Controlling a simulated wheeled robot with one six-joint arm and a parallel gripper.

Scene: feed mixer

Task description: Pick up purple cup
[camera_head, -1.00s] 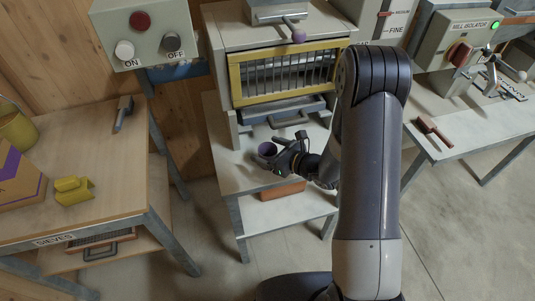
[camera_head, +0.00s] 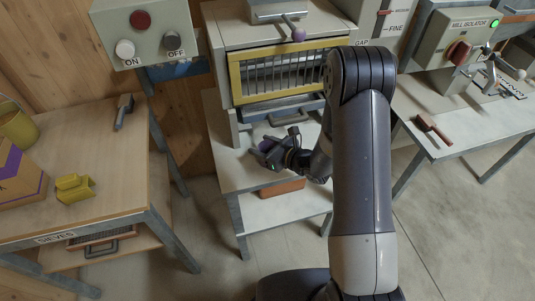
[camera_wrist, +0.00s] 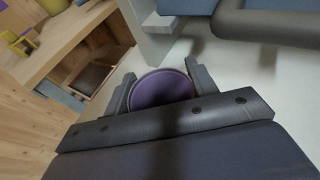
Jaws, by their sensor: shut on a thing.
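The purple cup (camera_wrist: 161,88) sits between the two fingers of my gripper (camera_wrist: 160,85) in the wrist view. Its round purple inside faces the camera, and its lower part is hidden by my gripper's body. In the head view the cup (camera_head: 268,144) shows as a small dark purple shape at my gripper (camera_head: 264,153), over the white shelf below the mill's yellow-framed window. My gripper is shut on the cup. I cannot tell whether the cup touches the shelf.
The mill's blue tray (camera_head: 290,113) is just behind my gripper. A reddish-brown block (camera_head: 284,188) lies on the lower shelf. Another bench (camera_head: 470,120) stands at right.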

